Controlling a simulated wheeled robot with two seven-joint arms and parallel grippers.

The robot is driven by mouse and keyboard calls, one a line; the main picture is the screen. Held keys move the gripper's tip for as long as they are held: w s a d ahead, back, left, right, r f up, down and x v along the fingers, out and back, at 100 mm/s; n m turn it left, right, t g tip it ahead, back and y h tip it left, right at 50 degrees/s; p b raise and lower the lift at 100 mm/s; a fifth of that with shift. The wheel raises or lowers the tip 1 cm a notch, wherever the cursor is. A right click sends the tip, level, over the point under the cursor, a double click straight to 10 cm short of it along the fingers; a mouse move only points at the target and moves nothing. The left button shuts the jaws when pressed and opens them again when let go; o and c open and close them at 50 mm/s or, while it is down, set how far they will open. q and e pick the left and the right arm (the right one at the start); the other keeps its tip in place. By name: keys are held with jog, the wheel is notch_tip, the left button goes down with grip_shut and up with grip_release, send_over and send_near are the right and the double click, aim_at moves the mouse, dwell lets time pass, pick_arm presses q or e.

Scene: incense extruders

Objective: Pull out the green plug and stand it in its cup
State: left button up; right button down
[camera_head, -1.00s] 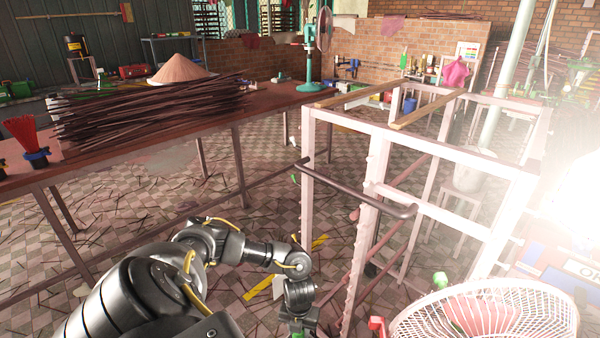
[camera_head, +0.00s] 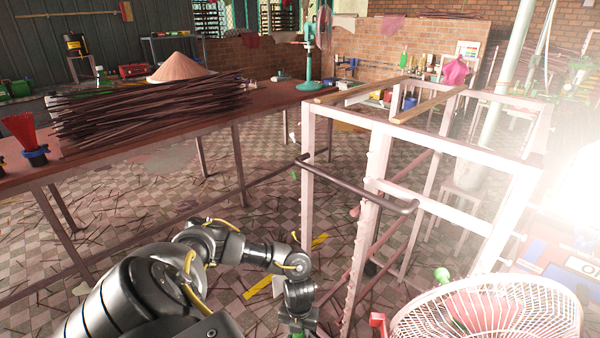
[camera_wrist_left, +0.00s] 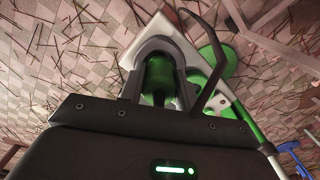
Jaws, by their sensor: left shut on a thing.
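In the left wrist view a dark green cylinder, which looks like the green plug (camera_wrist_left: 158,79), sits between the jaws of my left gripper (camera_wrist_left: 167,72). The gripper is shut on it. A grey arched part curves around the cylinder's far end, and a pale plate lies behind it. I cannot tell whether the plug is still seated or free. A bright green round part (camera_wrist_left: 216,64) lies just right of the jaws. In the head view my left arm reaches down to the bottom edge, where its jaws are cut off. The cup cannot be made out. My right gripper is not in view.
A pale metal rack (camera_head: 372,215) stands right of my arm, close to it. A white round wire guard (camera_head: 485,320) fills the lower right, with a green knob (camera_head: 442,274) behind it. A long table (camera_head: 270,97) with dark sticks runs along the left.

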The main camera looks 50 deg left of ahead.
pick_arm(q)
jog(key=shift+f+b, duration=0.45)
jog(key=shift+f, duration=0.15)
jog(key=o, duration=1.1)
jog(key=shift+c, duration=0.2)
